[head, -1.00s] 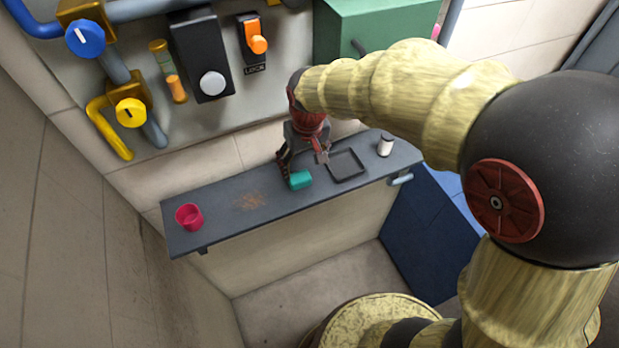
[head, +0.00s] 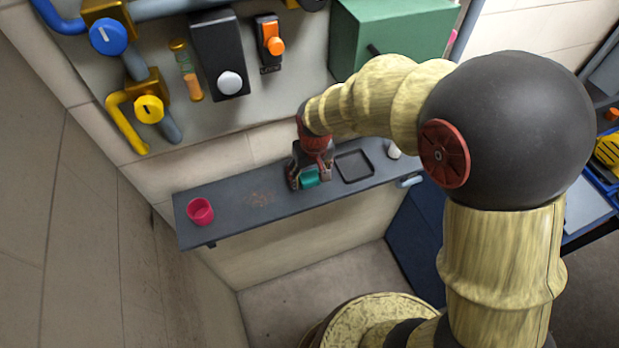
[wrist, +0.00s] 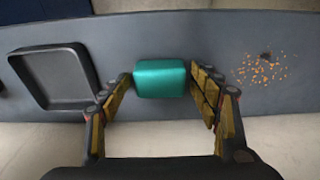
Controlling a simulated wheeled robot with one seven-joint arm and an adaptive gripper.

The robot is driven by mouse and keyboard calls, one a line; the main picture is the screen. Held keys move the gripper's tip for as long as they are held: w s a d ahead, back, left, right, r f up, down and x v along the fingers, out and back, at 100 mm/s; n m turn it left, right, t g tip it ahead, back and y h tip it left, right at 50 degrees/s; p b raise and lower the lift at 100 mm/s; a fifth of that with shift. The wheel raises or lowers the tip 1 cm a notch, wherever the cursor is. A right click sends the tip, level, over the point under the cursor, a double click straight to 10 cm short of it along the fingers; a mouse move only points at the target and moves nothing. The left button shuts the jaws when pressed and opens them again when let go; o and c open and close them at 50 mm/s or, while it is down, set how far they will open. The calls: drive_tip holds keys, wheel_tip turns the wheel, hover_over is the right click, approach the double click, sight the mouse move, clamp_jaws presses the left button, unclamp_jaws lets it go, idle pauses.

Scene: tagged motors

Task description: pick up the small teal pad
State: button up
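The small teal pad (head: 310,177) is a block with rounded edges on the dark grey shelf (head: 232,203). In the wrist view the pad (wrist: 160,79) sits between the two fingertips of my gripper (wrist: 162,76). My gripper also shows in the head view (head: 311,175), low over the shelf with a finger on each side of the pad. The fingers are apart, with a narrow gap showing at the pad's right side in the wrist view. Contact on the left side is hard to tell. The pad's underside is hidden.
A black square tray (head: 354,166) lies right of the pad, with a small white container (head: 393,149) beyond it. A pink cup (head: 200,211) stands at the shelf's left end. Orange specks (wrist: 262,70) lie on the shelf. Pipes, valves and a green box (head: 392,40) are on the wall behind.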

drive_tip(key=c, duration=1)
drive_tip(key=shift+r, duration=0.15)
drive_tip(key=shift+r, duration=0.55)
drive_tip(key=s+d+r+b, duration=0.3)
drive_tip(key=s+d+r, duration=0.1)
drive_tip(key=s+r, duration=0.7)
drive_tip(key=s, duration=0.2)
drive_tip(key=shift+s+r, duration=0.3)
drive_tip(key=shift+r, duration=0.05)
